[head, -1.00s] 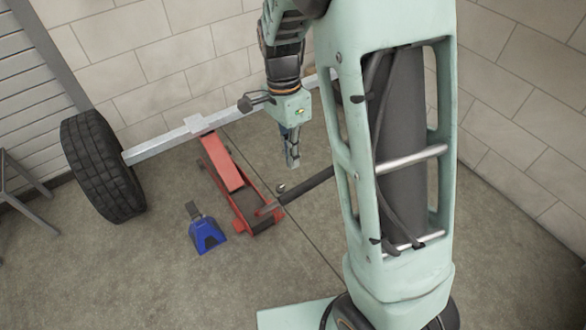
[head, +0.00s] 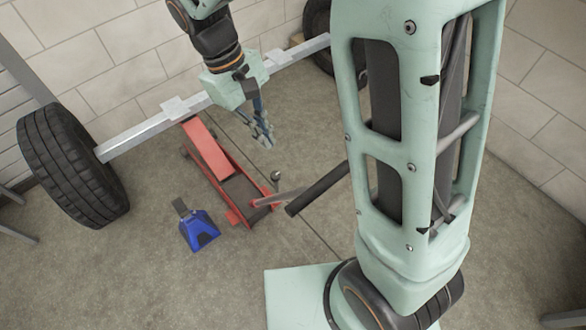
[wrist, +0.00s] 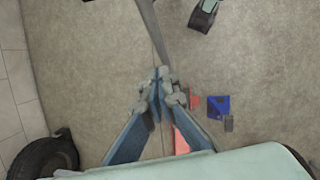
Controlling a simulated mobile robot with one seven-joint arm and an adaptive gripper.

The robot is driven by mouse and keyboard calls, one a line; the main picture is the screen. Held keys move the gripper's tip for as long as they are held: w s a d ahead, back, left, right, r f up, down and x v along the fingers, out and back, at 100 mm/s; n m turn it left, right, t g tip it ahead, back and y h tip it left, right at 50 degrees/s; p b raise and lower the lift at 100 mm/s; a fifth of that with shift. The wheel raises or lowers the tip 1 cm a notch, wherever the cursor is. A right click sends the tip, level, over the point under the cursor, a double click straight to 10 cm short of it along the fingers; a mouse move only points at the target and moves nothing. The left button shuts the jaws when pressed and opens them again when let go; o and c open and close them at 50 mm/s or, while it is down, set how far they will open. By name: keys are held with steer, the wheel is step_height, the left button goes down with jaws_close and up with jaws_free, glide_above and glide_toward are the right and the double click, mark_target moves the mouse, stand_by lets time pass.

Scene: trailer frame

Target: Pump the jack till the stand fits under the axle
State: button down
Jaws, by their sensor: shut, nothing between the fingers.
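The red floor jack (head: 209,153) lies on the floor under the grey axle (head: 136,135); its far end is near a bracket on the beam. Its handle (head: 318,188), with a dark grip, slopes up to the right and runs partly behind my column. The blue stand (head: 199,231) stands on the floor left of the jack's near end, clear of the axle; it also shows in the wrist view (wrist: 217,107). My gripper (head: 268,142) is shut and empty, pointing down beyond the handle and apart from it. In the wrist view the fingertips (wrist: 160,88) meet near the handle's line (wrist: 172,50).
A black wheel (head: 68,165) is at the axle's left end and another (head: 319,36) at its right end. Block walls (head: 110,40) close off the back. The floor (head: 120,280) in front of the stand is clear.

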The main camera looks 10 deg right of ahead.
steer(key=shift+f, duration=0.1)
stand_by(0.3)
steer(key=b, duration=0.2)
glide_above(293, 191)
steer(key=shift+a+f, duration=0.1)
steer(key=shift+f, duration=5.5)
steer(key=shift+f, duration=0.1)
